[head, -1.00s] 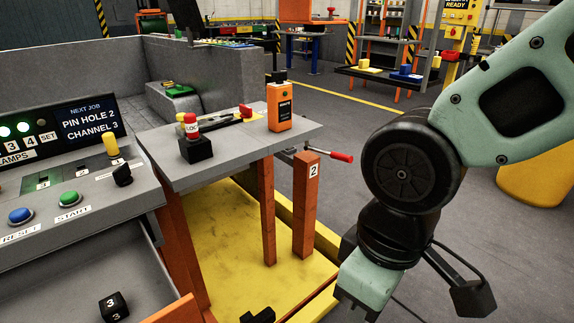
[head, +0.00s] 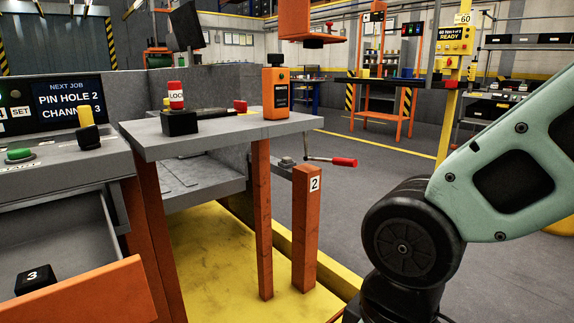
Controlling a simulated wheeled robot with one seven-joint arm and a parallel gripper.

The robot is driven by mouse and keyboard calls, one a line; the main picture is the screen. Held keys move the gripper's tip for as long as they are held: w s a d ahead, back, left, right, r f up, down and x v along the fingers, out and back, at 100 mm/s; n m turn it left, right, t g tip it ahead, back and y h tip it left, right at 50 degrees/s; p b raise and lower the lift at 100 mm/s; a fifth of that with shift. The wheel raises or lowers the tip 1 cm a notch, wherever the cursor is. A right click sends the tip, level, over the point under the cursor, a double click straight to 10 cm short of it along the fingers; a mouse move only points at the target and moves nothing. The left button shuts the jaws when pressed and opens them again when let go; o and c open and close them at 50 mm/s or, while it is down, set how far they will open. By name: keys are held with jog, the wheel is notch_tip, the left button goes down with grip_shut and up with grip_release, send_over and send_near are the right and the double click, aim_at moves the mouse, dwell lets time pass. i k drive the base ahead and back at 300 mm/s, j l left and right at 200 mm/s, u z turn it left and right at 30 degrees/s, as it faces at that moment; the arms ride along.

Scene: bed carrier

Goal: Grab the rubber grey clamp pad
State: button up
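I cannot make out a rubber grey clamp pad for certain. A small grey piece (head: 287,162) sits by the top of the orange post marked 2 (head: 306,230), beside a clamp handle with a red grip (head: 344,162); I cannot tell if it is the pad. My gripper is out of view below the bottom edge; only my arm shows at the right.
A grey side table (head: 220,133) holds an orange handheld device (head: 276,92) and a red-and-white LOCK knob (head: 176,96). Grey floor lies open right of the post.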

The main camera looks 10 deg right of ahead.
aim_at(286, 160)
jog(key=u, duration=0.3)
jog(key=i+l+u, duration=0.1)
jog(key=l+u, duration=0.8)
jog(key=l, duration=0.6)
jog(key=l+u, duration=0.15)
jog(key=l, duration=0.7)
jog(key=k+l+u, duration=0.2)
jog(key=l, duration=1.35)
jog(key=k+l, duration=0.1)
jog(key=l, duration=0.6)
jog(key=k+l, duration=0.1)
jog(key=l, duration=1.35)
jog(key=i+j, duration=0.2)
jog(key=j, duration=0.2)
jog(key=i+j, duration=0.2)
jog(key=j, duration=0.15)
jog(key=i+j, duration=0.2)
jog(key=j, duration=0.2)
jog(key=u, duration=0.05)
